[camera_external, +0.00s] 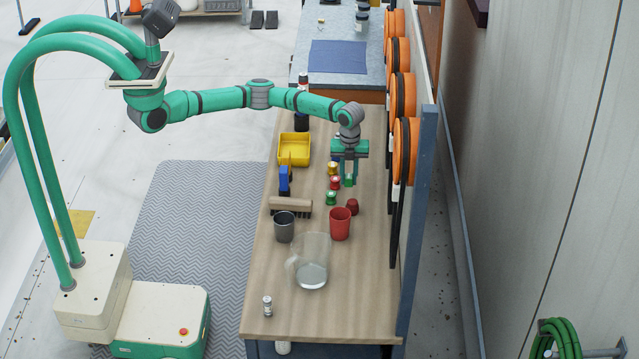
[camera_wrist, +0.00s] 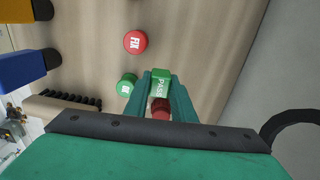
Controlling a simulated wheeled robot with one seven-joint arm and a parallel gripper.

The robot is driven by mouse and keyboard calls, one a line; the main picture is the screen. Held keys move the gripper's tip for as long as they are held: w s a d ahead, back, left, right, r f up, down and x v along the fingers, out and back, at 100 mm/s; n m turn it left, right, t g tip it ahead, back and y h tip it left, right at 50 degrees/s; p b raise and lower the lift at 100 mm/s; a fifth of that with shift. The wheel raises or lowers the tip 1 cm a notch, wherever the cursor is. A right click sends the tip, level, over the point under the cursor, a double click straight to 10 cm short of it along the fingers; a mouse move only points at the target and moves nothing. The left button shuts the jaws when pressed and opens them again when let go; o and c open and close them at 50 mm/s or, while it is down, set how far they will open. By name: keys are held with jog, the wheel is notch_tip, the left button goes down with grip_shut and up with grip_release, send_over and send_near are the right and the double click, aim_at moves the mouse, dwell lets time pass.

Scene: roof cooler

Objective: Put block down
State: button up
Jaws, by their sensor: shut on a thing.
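My gripper (camera_external: 349,178) is shut on a green block and hangs over the right side of the wooden workbench (camera_external: 350,300). In the wrist view the block (camera_wrist: 160,80) shows a white "PASS" label between my fingers (camera_wrist: 160,92). The block seems to be above the bench top; I cannot tell how high. To the left of my gripper stand a red stamp (camera_external: 334,183), marked "FIX" in the wrist view (camera_wrist: 135,42), and a green stamp (camera_external: 331,197). A small red object (camera_external: 352,207) sits just in front and is partly hidden by my fingers in the wrist view.
A red cup (camera_external: 340,225), dark cup (camera_external: 284,228), clear pitcher (camera_external: 312,268) and brush (camera_external: 290,206) stand nearer the front. A yellow bin (camera_external: 294,150) is left. Orange reels (camera_external: 405,145) hang along the right edge. The bench's front right is clear.

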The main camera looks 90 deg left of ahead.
aim_at(352, 196)
jog(key=shift+w+f, duration=0.8)
jog(key=shift+f, duration=1.6)
jog(key=shift+f, duration=0.2)
jog(key=o, duration=1)
jog(key=shift+r, duration=0.1)
notch_tip(352, 196, up, 12)
jog(key=shift+r, duration=0.1)
